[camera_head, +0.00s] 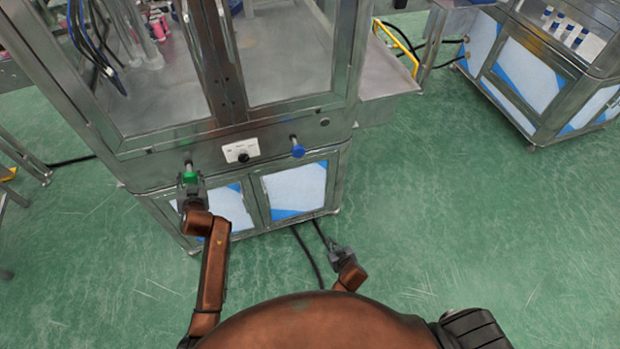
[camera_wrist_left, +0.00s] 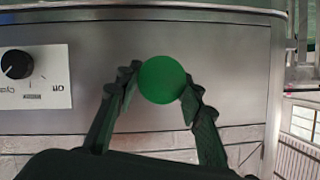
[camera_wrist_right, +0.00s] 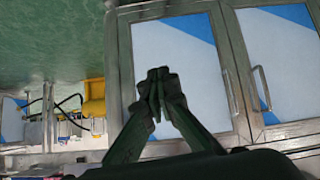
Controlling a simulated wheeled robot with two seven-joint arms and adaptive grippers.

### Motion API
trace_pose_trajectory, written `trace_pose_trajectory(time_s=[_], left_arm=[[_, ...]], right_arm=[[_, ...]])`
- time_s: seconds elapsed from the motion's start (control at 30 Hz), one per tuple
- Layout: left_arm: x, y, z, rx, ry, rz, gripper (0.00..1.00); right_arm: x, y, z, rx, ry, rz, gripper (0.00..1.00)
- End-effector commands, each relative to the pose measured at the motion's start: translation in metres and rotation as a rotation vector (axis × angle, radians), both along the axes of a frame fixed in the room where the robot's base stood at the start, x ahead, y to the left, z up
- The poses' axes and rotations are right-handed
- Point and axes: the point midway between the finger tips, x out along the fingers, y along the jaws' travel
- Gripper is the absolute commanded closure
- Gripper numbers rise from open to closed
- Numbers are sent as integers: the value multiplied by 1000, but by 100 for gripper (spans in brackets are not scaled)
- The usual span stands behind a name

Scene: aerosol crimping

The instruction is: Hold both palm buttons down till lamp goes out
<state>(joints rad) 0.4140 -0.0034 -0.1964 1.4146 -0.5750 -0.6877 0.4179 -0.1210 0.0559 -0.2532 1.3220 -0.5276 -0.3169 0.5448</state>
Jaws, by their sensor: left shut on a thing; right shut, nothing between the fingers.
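The green button (camera_head: 190,177) sticks out from the machine's metal front panel at left. My left gripper (camera_head: 190,184) is at it, and in the left wrist view its fingers close on both sides of the round green face (camera_wrist_left: 164,79). Whether the button is pressed in cannot be told. The blue button (camera_head: 298,150) stands out from the panel to the right, with nothing touching it. My right gripper (camera_head: 341,255) is low, in front of the cabinet doors, well below the blue button. Its fingertips (camera_wrist_right: 158,74) are together and empty. I cannot make out a lit lamp.
A white plate with a black knob (camera_head: 241,152) sits between the buttons. Glass doors rise above the panel, and cabinet doors (camera_head: 294,190) lie below. Black cables (camera_head: 305,250) run over the green floor near my right gripper.

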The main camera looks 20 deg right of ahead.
Motion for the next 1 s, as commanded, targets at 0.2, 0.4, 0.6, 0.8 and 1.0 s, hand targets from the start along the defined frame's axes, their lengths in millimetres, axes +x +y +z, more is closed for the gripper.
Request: trace_pose_trajectory(time_s=[0.2,0.4,0.6,0.8,1.0], left_arm=[[0,-1,0,-1,0,-2,89],[0,-1,0,-1,0,-2,89],[0,-1,0,-1,0,-2,89],[0,-1,0,-1,0,-2,89],[0,-1,0,-1,0,-2,89]], right_arm=[[65,21,108,27,-195,-13,100],[102,37,210,61,-367,-31,100],[117,45,286,90,-494,-45,100],[122,48,318,103,-546,-52,100],[143,49,318,105,-552,-51,100]])
